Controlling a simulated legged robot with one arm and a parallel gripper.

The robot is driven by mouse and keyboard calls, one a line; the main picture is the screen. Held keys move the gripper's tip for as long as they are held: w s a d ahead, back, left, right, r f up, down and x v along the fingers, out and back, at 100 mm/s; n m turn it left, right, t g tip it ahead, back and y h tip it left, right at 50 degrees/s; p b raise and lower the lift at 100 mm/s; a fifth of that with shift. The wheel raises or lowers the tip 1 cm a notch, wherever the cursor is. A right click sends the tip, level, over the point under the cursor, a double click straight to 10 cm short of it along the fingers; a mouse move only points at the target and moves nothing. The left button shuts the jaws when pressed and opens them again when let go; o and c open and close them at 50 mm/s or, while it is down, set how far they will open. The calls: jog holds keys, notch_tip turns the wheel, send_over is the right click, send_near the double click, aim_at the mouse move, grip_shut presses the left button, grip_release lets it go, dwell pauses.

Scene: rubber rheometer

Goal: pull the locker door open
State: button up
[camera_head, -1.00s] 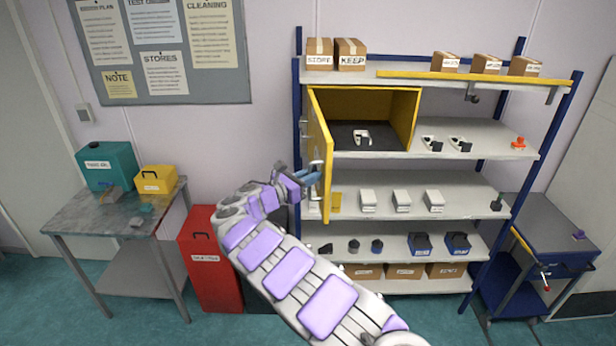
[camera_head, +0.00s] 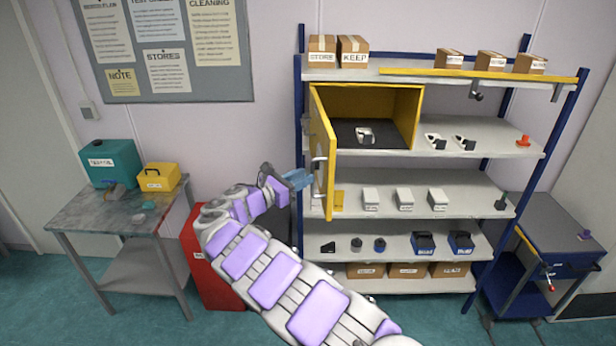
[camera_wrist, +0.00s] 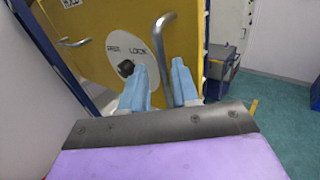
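The yellow locker door (camera_head: 321,150) stands swung wide open on the left of the yellow locker (camera_head: 419,120). Its grey handle (camera_head: 318,164) is on the face toward my arm; in the wrist view the handle (camera_wrist: 166,30) is a curved bar ahead of my fingers. My gripper (camera_head: 306,178) is just left of the door, beside the handle. In the wrist view my gripper (camera_wrist: 157,75) has its two pale blue fingers apart, with the handle's lower part appearing in line with the gap. Contact cannot be made out. The door also shows in the wrist view (camera_wrist: 100,70).
Shelves (camera_head: 480,180) with small parts and boxes surround the locker. A side table (camera_head: 120,215) with a teal case stands left, a red bin (camera_head: 200,265) behind my arm, and a blue cart (camera_head: 550,240) right.

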jog(key=b+v, duration=0.2)
jog(key=v, duration=1.1)
jog(key=shift+a, duration=0.2)
jog(key=shift+f, duration=0.1)
